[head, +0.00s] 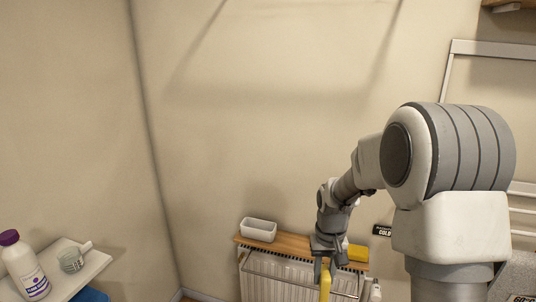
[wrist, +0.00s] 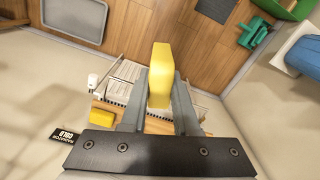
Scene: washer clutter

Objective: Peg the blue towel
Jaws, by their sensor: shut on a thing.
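My gripper (head: 326,268) points down in front of the radiator. It is shut on a yellow block-like thing (head: 325,284), which also shows between the fingers in the wrist view (wrist: 160,75). I cannot tell whether it is a peg. A blue thing (head: 92,295) shows at the bottom left of the head view, cut off by the edge. A blue thing (wrist: 304,54) also shows at the right edge of the wrist view. I cannot tell whether either is the towel.
A wooden shelf (head: 290,244) over the white radiator (head: 285,275) bears a white tub (head: 259,230) and another yellow thing (head: 357,253). A white shelf at left (head: 82,270) holds a purple-capped bottle (head: 25,270) and a jar. A green thing (wrist: 255,32) stands on the wooden floor.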

